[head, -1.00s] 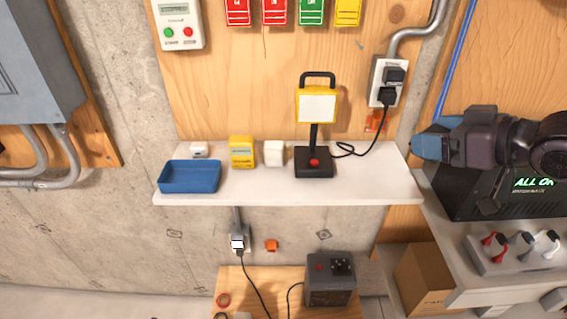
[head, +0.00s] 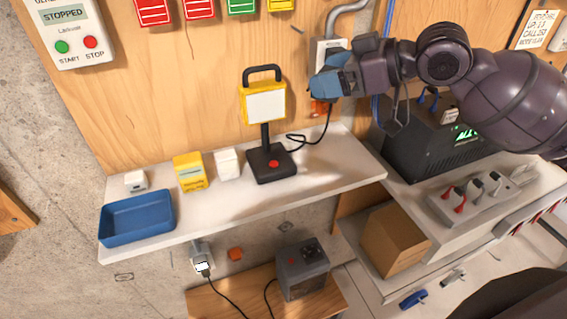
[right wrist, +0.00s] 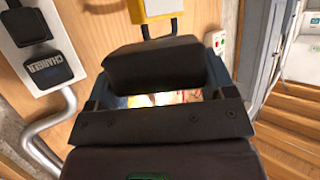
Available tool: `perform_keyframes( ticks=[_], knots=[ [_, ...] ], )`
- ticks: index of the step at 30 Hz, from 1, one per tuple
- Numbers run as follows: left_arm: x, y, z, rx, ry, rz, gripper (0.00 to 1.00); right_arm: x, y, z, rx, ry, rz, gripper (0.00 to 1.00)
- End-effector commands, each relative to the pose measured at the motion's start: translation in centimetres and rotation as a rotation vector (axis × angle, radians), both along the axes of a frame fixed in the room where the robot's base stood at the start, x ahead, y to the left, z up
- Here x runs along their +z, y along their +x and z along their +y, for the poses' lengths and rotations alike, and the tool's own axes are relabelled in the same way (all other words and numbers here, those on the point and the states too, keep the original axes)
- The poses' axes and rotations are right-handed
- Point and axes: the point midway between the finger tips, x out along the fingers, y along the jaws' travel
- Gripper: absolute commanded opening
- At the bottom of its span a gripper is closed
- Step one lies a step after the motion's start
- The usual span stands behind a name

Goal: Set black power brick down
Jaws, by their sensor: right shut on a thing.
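My right gripper (head: 325,88) is raised in front of the wall outlet, above the right end of the white shelf. In the right wrist view a plain black block (right wrist: 153,66), which looks like the black power brick, sits between its blue fingers. The gripper is shut on it. In the head view the block cannot be made out behind the blue fingers. Another black plug block marked CHARGER (right wrist: 47,69) sits in the outlet at the left of the wrist view. My left gripper is not in view.
The white shelf (head: 320,170) holds a blue tray (head: 137,219), a yellow box (head: 189,173), a white block (head: 228,164) and a yellow lamp (head: 265,105) with a cable. Its right part is free. A black equipment case (head: 425,150) stands to the right.

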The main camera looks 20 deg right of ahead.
Motion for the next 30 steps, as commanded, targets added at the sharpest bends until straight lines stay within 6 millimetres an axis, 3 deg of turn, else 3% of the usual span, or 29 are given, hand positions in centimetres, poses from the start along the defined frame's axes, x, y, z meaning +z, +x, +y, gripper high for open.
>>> perform_keyframes(
  ticks=[18,23,30],
  knots=[
    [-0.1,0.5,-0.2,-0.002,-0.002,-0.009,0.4,-12.3,0.0,0.0,-0.002,0.002,0.005,0.49],
    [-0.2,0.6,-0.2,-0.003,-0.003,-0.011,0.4,-14.7,0.0,0.0,-0.001,0.001,0.003,0.49],
    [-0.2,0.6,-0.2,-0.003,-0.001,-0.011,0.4,-16.4,0.0,0.0,-0.001,0.002,0.002,0.49]
  ],
)
